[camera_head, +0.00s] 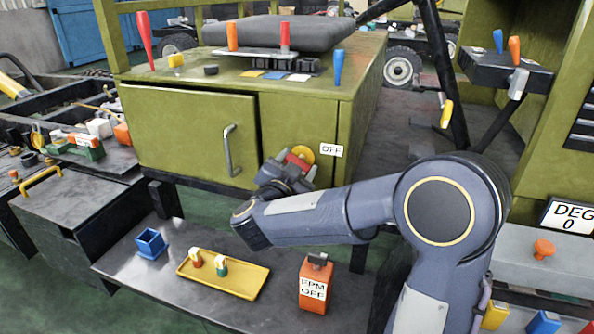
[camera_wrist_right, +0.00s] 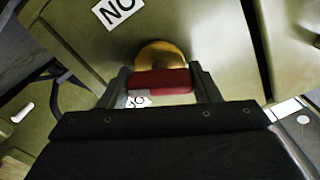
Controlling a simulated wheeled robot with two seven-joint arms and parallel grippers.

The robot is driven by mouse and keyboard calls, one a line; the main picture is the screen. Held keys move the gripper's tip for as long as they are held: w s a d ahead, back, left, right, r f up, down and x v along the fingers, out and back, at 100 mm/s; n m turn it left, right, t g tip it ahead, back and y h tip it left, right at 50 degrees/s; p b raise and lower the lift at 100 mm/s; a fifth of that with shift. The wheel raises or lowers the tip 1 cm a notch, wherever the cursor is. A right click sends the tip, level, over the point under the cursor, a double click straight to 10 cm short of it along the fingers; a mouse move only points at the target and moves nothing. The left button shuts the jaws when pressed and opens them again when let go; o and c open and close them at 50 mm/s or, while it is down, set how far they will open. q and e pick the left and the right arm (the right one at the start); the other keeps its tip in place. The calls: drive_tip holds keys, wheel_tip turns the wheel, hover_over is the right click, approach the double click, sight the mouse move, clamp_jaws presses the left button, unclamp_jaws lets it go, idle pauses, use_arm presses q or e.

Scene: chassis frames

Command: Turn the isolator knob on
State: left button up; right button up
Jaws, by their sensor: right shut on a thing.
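The isolator knob has a red handle (camera_head: 299,161) on a yellow round base (camera_head: 304,152), on the front of the olive cabinet (camera_head: 297,125). A white label (camera_head: 331,150) reading OFF is just right of it. My right gripper (camera_head: 294,169) is shut on the red handle. In the right wrist view its two fingers (camera_wrist_right: 162,84) stand at either side of the red handle (camera_wrist_right: 172,79), with the yellow base (camera_wrist_right: 158,52) behind. A white label (camera_wrist_right: 118,10), seemingly ON upside down, is above left there. A smaller label (camera_wrist_right: 138,101) is partly hidden. My left gripper is out of view.
The cabinet door with a metal handle (camera_head: 230,150) is left of the knob. Below, a dark shelf (camera_head: 140,277) holds a blue box (camera_head: 151,244), a yellow tray (camera_head: 238,290) and an orange block (camera_head: 313,285) labelled FPM OFF. Several coloured levers stand on top of the cabinet.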

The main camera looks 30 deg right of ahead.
drive_tip(key=m+b, duration=0.1)
drive_tip(key=m, duration=0.1)
drive_tip(key=m+b, duration=0.3)
drive_tip(key=m, duration=0.1)
drive_tip(key=shift+f+m, duration=0.25)
drive_tip(key=shift+m, duration=0.05)
drive_tip(key=m+b, duration=0.3)
drive_tip(key=m, duration=0.1)
drive_tip(key=shift+b, duration=0.35)
drive_tip(key=shift+r+m+b, duration=0.1)
drive_tip(key=shift+m+b, duration=0.6)
drive_tip(key=shift+m, duration=0.2)
drive_tip(key=o, duration=1)
drive_tip(key=shift+r, duration=0.1)
drive_tip(key=p+v, duration=0.1)
drive_tip(key=v, duration=0.7)
